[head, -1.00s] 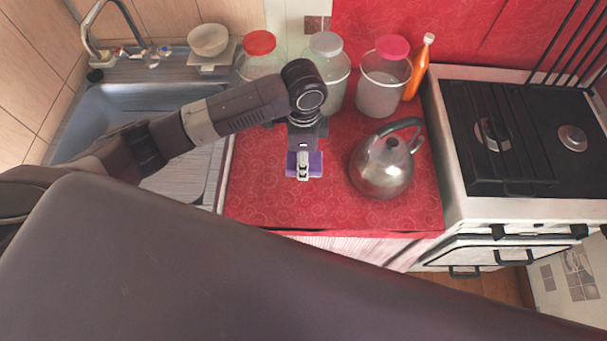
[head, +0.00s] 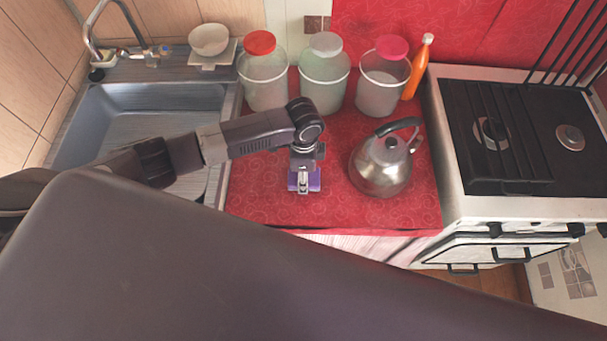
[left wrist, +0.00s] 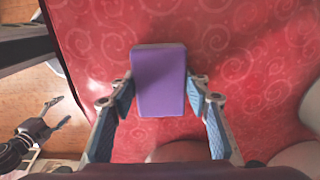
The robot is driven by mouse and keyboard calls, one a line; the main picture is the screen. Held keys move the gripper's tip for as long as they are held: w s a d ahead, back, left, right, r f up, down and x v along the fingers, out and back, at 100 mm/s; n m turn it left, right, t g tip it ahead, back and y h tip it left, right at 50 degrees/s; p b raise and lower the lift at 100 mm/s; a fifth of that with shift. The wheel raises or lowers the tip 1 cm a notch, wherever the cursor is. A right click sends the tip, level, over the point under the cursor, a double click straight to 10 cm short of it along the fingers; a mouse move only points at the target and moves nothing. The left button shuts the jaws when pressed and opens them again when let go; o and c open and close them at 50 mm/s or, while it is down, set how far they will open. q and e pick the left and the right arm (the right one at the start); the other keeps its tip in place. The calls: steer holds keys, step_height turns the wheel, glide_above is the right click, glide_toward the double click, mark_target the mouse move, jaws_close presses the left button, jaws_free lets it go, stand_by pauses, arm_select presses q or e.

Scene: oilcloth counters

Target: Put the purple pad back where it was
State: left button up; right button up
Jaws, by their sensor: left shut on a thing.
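The purple pad (head: 314,181) is at my left gripper (head: 303,186), over the red oilcloth counter (head: 262,195) and left of the kettle. In the left wrist view the purple pad (left wrist: 160,82) sits upright in the picture between the two blue-lined fingers, which are shut on it. I cannot tell whether the pad touches the cloth or hangs just above it. My right gripper (left wrist: 55,113) shows only in the left wrist view, at the lower left over the wooden floor, with its fingers apart and nothing between them.
A steel kettle (head: 379,170) stands close right of the pad. Three lidded jars (head: 323,88) and an orange bottle (head: 418,70) line the back. A sink (head: 130,115) is left, a stove (head: 510,140) right. Red cloth is bare in front of the jars.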

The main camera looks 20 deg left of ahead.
arm_select(q)
steer(key=o, duration=1)
steer(key=shift+f, duration=0.1)
steer(key=shift+r, duration=0.65)
step_height(320, 180, up, 11)
steer(key=shift+r+b, duration=0.1)
steer(key=shift+b, duration=0.55)
